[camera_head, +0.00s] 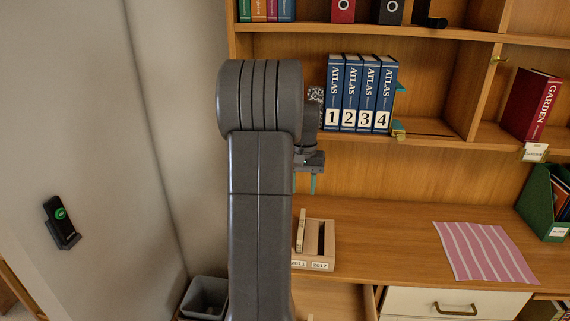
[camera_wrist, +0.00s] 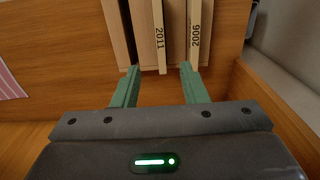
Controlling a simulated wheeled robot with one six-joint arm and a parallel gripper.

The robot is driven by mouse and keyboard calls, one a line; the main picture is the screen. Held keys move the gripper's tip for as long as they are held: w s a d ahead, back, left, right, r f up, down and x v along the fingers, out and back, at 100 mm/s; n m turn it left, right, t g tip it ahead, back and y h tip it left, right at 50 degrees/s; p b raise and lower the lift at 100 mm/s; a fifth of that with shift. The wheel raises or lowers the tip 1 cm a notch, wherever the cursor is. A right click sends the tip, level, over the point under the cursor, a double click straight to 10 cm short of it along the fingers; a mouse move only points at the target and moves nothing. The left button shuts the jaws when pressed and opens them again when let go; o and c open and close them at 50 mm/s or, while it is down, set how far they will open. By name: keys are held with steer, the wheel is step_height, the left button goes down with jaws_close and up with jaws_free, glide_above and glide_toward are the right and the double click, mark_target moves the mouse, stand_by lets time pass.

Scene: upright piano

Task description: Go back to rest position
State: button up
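My gripper (camera_head: 310,184) hangs beside my upright dark arm in the camera_head view, above the desk and below the atlas shelf. In the camera_wrist view its two green fingers (camera_wrist: 158,70) are spread apart, with nothing held between them. Beyond the fingertips stand thin wooden slabs, one marked 2011 (camera_wrist: 158,42) and one marked 2006 (camera_wrist: 194,38). My arm hides part of the desk and the shelves in the camera_head view.
A wooden slotted holder (camera_head: 327,240) stands on the desk (camera_head: 390,225) below my gripper. Several blue atlases (camera_head: 362,95) stand on the shelf. A pink striped cloth (camera_head: 485,252), a red book (camera_head: 532,103) and a green file box (camera_head: 540,200) are at right. A grey bin (camera_head: 205,297) is at lower left.

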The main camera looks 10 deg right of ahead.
mark_target(302, 223)
step_height(302, 223, down, 13)
steer(key=shift+f+p, duration=0.15)
steer(key=shift+p, duration=0.35)
